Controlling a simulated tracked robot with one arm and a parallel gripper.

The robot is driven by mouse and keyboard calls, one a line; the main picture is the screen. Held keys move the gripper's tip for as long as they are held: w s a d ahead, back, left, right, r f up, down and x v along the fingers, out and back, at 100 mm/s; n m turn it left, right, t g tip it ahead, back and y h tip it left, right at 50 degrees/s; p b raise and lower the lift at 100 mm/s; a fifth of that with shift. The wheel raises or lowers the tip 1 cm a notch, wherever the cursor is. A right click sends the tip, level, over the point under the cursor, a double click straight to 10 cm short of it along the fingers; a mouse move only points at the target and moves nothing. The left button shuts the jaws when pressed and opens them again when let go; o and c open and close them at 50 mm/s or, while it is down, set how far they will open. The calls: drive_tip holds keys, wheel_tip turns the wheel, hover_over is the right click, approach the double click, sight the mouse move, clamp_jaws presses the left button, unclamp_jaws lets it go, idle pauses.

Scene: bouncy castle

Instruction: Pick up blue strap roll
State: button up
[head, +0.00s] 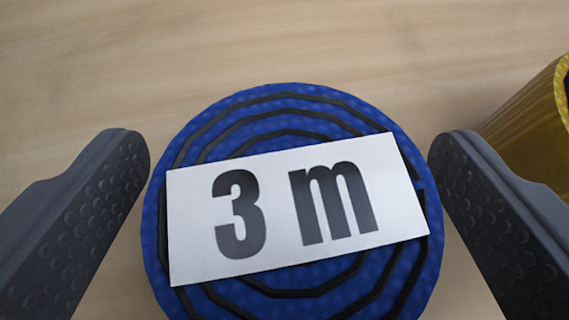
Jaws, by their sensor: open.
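The blue strap roll (290,125) lies with its round, coiled face toward the camera, in the middle of the head view. Black lines mark its windings, and a white label (297,208) reading "3 m" covers much of that face. My gripper (290,180) is open, with one dark grey, dimpled finger on each side of the roll. A gap shows between each finger and the roll. The roll's lower edge is cut off by the bottom of the picture.
A yellow roll-like object (530,125) stands close by at the right edge, partly behind the right finger and partly out of view. The pale wooden surface (280,40) is clear behind the roll and to its upper left.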

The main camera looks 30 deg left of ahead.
drive_tip(key=c, duration=1.2)
drive_tip(key=shift+o, duration=0.2)
drive_tip(key=shift+r, duration=0.1)
